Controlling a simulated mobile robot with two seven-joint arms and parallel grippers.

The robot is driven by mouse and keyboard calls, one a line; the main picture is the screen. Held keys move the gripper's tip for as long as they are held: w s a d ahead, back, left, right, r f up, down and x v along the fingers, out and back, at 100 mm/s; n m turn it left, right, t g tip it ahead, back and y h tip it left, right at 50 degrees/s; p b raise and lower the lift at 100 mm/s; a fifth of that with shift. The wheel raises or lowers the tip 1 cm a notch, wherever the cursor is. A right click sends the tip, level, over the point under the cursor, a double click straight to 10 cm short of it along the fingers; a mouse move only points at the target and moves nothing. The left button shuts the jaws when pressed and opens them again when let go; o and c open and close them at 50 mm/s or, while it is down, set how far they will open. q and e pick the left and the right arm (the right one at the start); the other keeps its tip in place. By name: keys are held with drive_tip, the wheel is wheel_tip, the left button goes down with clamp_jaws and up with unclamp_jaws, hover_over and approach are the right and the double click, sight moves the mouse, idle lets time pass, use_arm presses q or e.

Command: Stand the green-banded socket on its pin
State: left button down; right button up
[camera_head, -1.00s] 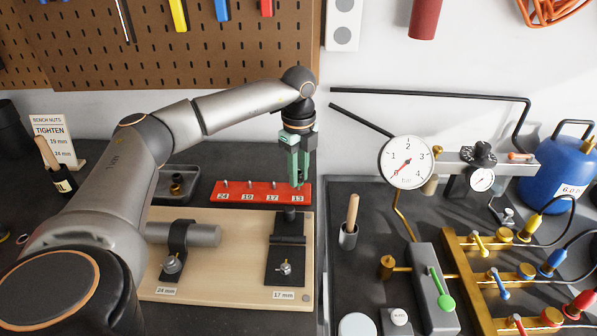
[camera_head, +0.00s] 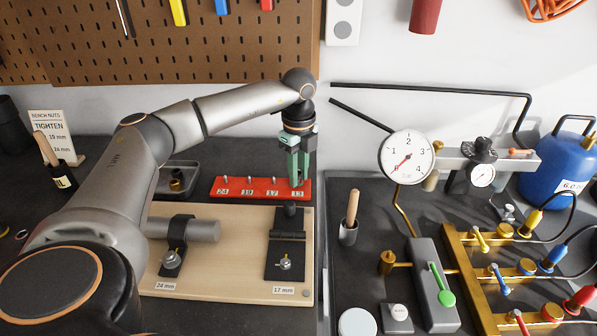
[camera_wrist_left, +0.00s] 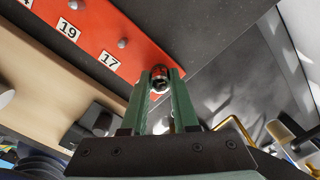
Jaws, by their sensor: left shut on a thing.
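My left gripper (camera_head: 299,182) points down at the right end of the red rail (camera_head: 262,187), by the label 13. In the left wrist view its green fingers (camera_wrist_left: 160,75) are shut on a small dark socket (camera_wrist_left: 160,85). The socket's open end faces the camera, and reddish colour shows near its top. I cannot make out a green band on it. Bare pins stand at the labels 24, 19 and 17. The pin at 13 is hidden by the gripper and socket, so I cannot tell whether the socket sits on it. My right gripper is not in view.
A wooden board (camera_head: 228,277) with two clamped fittings lies in front of the rail. A wooden-handled tool (camera_head: 352,210) in a cup, a gauge (camera_head: 407,157) and brass valves stand to the right.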

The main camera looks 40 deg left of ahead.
use_arm(q)
drive_tip(key=shift+f, duration=0.15)
drive_tip(key=c, duration=0.6)
unclamp_jaws()
wheel_tip(320, 180, up, 13)
drive_tip(key=shift+f, duration=0.2)
